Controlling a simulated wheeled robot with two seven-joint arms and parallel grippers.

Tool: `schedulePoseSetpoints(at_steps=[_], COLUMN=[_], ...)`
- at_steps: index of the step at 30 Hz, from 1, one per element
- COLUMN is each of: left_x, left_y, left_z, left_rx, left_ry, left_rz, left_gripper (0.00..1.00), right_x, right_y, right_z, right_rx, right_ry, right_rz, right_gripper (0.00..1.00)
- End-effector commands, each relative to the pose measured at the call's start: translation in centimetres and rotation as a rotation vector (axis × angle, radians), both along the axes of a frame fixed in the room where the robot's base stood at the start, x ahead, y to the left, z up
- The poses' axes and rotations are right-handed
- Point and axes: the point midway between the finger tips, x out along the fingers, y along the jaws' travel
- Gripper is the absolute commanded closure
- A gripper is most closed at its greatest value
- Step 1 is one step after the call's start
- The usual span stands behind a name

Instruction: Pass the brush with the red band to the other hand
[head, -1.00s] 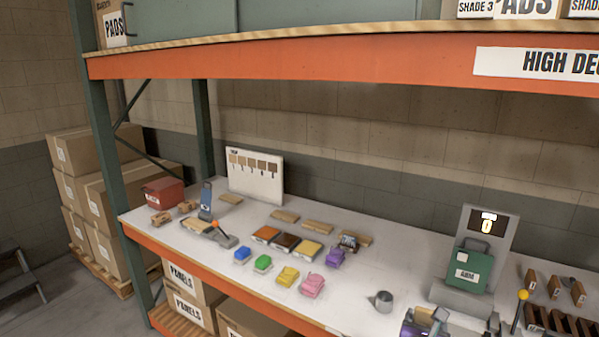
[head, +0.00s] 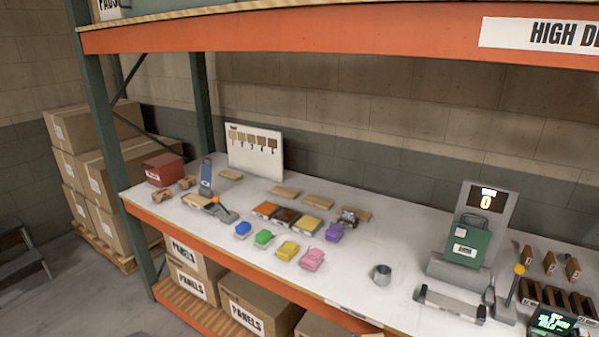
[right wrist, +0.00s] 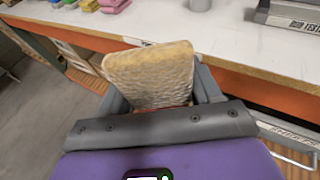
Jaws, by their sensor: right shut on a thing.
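In the right wrist view my right gripper (right wrist: 160,92) is shut on a brush. The brush's wide tan bristle head (right wrist: 150,68) points away from the wrist. A sliver of red band (right wrist: 165,105) shows at the base of the bristles, between the grey fingers. The handle is hidden by the gripper. The brush is in front of the shelf's front edge, clear of the worktop. I do not make out the brush in the head view, and my left gripper is not in view.
A white worktop (head: 395,262) holds several coloured pads, a grey cup (head: 381,273), a green dispenser (head: 465,247) and a grey bar-shaped fixture (head: 450,305). A small lit screen (head: 551,320) shows at lower right. An orange beam (head: 330,49) crosses above.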

Motion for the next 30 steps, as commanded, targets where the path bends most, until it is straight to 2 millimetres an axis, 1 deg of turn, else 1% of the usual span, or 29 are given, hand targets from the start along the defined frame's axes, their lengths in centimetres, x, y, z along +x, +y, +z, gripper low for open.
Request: schedulePoseSetpoints(at_steps=[1, 4, 7, 12, 14, 17, 20, 26, 27, 30], left_x=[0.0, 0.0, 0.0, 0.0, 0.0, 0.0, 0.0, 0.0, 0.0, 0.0], left_y=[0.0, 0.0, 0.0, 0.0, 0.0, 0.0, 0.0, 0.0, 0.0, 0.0], left_z=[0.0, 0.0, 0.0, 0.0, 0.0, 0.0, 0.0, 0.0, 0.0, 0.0], left_rx=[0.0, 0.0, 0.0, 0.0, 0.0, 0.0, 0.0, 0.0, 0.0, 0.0], left_ry=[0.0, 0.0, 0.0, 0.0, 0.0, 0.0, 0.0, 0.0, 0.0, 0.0], left_rz=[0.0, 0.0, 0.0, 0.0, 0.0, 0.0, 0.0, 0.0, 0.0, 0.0], left_gripper=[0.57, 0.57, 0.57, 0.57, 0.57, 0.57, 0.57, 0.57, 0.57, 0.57], right_x=[-0.8, -2.0, -2.7, -3.0, -3.0, -3.2, -3.8, -4.9, -5.2, -5.8], right_y=[0.1, 0.2, 0.3, 0.4, 0.5, 1.2, 2.9, 7.1, 8.1, 10.0], right_z=[-1.4, -2.9, -3.7, -3.9, -3.8, -3.3, -2.4, -0.1, 0.4, 1.4], right_rx=[0.007, 0.017, 0.025, 0.028, 0.029, 0.027, 0.024, 0.021, 0.021, 0.019], right_ry=[0.007, 0.001, -0.006, -0.013, -0.013, -0.013, -0.013, -0.01, -0.009, -0.007], right_rz=[0.001, 0.001, -0.001, 0.001, 0.008, 0.049, 0.14, 0.377, 0.428, 0.532], right_gripper=[0.67, 0.67, 0.67, 0.67, 0.67, 0.67, 0.67, 0.67, 0.67, 0.67])
